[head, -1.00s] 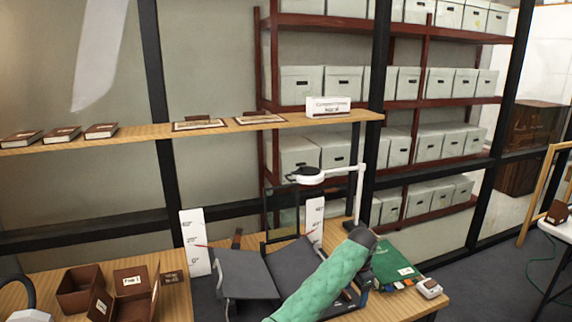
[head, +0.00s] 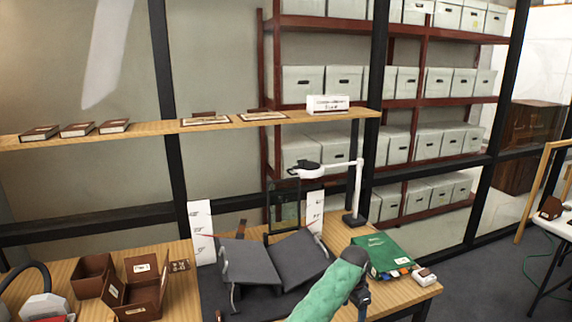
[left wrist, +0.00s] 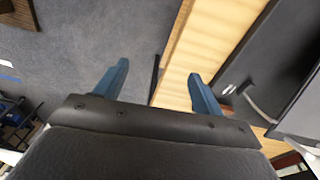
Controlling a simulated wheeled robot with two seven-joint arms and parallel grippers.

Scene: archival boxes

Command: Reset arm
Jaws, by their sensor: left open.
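My left gripper (left wrist: 157,88) is open in the left wrist view, its two blue fingers apart with nothing between them. Below the fingers are grey carpet and the edge of a wooden table (left wrist: 190,60).
A grey book cradle (head: 250,262) and a green folder (head: 385,252) lie on the table, with a white-armed lamp (head: 358,190) behind. Brown boxes (head: 92,276) stand at left. A wooden shelf (head: 150,134) holds books and a white sign.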

